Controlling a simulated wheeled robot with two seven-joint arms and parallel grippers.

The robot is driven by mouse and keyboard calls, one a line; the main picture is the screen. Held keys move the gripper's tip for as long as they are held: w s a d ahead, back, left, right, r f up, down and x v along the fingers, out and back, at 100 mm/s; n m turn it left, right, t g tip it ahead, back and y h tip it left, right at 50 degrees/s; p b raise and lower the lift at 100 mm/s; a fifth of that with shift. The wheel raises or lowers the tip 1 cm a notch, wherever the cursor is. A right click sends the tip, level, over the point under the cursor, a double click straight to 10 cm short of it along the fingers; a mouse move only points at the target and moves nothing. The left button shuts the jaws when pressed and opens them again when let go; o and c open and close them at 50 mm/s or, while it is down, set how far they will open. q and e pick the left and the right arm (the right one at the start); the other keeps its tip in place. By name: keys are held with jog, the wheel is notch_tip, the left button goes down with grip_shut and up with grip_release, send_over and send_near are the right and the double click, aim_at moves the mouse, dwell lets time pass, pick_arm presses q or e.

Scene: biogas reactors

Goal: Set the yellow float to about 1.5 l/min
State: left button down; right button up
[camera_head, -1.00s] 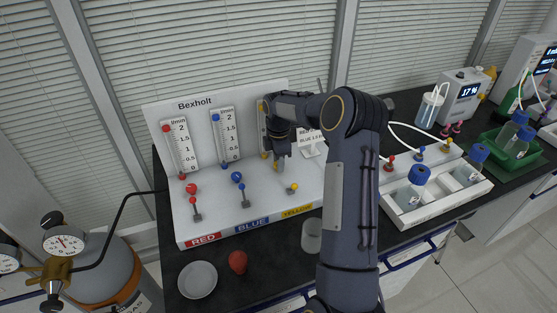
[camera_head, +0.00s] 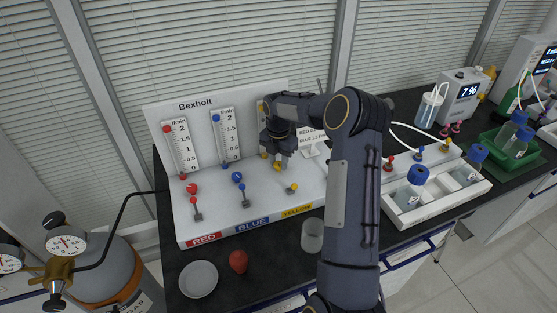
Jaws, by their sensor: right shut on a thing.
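The white Bexholt panel (camera_head: 160,131) carries three flowmeters in a row. The red float (camera_head: 167,128) and blue float (camera_head: 216,117) sit near the top of their scales. The yellow flowmeter (camera_head: 261,112) shows only as a narrow strip behind my right arm; its float and scale reading are hidden. My right gripper (camera_head: 279,160) points down at the yellow column and is shut on what appears to be the yellow knob, mostly hidden by the fingers. The yellow lever (camera_head: 292,188) is just below and right of it, apart. My left gripper is not in view.
A small sign (camera_head: 312,142) stands behind my right forearm, partly covered. A white dish (camera_head: 198,279), a red object (camera_head: 238,261) and a clear beaker (camera_head: 312,235) stand on the dark bench in front. A rack with blue-capped bottles (camera_head: 408,200) is right of my arm.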

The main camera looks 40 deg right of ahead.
aim_at(278, 164)
jog(key=shift+r, duration=0.1)
dwell(0.4)
jog(key=o, duration=1)
jog(key=shift+c, duration=0.2)
jog(key=shift+r+b, duration=0.6)
jog(key=shift+r, duration=3.25)
